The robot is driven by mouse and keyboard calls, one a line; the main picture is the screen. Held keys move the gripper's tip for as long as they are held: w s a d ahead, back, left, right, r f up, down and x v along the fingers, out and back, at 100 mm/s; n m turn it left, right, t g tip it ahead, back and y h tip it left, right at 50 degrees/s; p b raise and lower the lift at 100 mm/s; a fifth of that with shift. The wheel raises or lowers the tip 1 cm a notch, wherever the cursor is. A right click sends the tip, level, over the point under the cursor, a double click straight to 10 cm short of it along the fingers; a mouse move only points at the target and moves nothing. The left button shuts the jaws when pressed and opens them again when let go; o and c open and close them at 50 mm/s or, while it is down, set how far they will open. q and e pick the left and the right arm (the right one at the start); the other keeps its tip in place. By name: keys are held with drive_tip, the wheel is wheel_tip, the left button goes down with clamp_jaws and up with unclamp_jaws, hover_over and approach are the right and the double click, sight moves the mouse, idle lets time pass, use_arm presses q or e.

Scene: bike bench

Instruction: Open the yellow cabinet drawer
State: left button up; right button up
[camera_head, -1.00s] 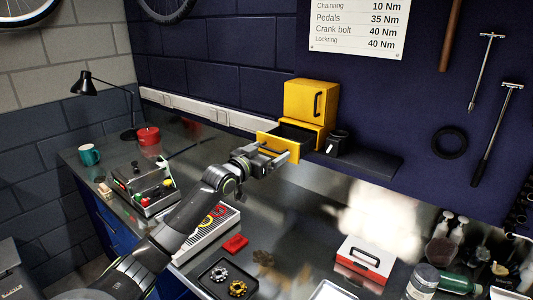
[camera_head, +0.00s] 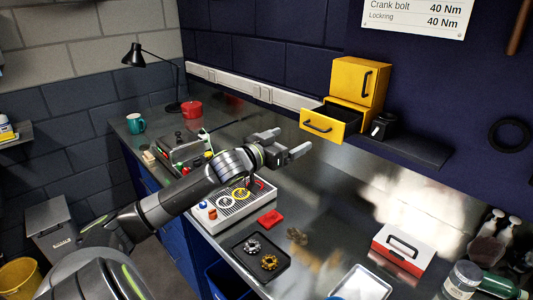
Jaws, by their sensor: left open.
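The yellow cabinet (camera_head: 357,82) stands on a dark shelf against the blue wall, with a shut upper door that has a black handle. Its yellow drawer (camera_head: 322,126) below is pulled out, and its dark inside shows behind the front. The drawer's black handle (camera_head: 316,127) is in plain view. My left gripper (camera_head: 292,143) is open and empty, in front of and a little below and left of the drawer front, apart from the handle. My right gripper is not in view.
A toolbox (camera_head: 178,150), a teal mug (camera_head: 136,123), a red pot (camera_head: 191,109) and a desk lamp (camera_head: 134,55) stand at the left of the bench. A black tray (camera_head: 261,258) with cogs and a red-and-white case (camera_head: 403,250) lie nearer. The bench below the drawer is clear.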

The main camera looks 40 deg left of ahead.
use_arm(q)
drive_tip(key=s+p, duration=0.1)
drive_tip(key=s, duration=0.6)
drive_tip(key=shift+s+a, duration=0.2)
drive_tip(key=shift+s, duration=0.05)
idle(0.7)
